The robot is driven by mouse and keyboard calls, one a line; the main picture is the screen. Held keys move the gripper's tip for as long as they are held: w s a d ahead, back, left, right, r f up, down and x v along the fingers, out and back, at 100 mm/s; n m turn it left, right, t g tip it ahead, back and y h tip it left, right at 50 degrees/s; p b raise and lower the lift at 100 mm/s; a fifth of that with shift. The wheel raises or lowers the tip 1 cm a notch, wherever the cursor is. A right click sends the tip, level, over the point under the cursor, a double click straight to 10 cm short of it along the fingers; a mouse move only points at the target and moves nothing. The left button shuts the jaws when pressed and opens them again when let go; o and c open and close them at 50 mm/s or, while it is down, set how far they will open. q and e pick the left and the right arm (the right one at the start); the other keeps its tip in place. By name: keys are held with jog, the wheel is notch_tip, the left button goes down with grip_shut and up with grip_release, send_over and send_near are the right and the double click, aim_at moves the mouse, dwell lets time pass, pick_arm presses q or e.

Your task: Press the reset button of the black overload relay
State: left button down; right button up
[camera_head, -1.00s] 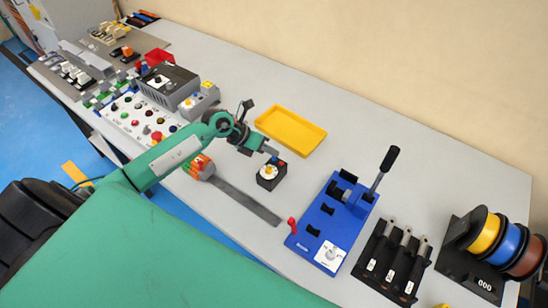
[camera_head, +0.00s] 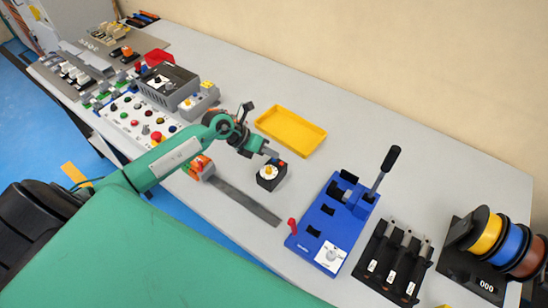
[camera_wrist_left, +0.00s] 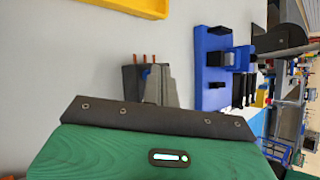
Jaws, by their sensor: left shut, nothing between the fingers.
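The black overload relay (camera_head: 268,183) stands on the grey table, with a yellow dial on its top. My left gripper (camera_head: 275,155) is shut and empty, its tips at the relay's back top edge. I cannot tell whether they touch it. In the left wrist view the relay (camera_wrist_left: 130,82) shows copper prongs and a bit of blue beside the closed fingers (camera_wrist_left: 158,72), which hide part of it. In the head view the fingertips cover the spot of the blue button. My right gripper is not in view.
A yellow tray (camera_head: 291,131) lies behind the relay. A flat grey bar (camera_head: 245,201) lies in front of it. A blue bender (camera_head: 332,222) with a black lever stands to the right. A control panel (camera_head: 146,118) with several buttons stands to the left.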

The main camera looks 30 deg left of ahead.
aim_at(270, 161)
pick_arm(q)
jog(key=shift+f, duration=0.2)
jog(key=shift+r, duration=0.15)
jog(key=shift+r+p, duration=0.55)
jog(key=shift+r, duration=0.2)
notch_tip(270, 161, up, 5)
jog(key=p, duration=0.3)
dwell(1.0)
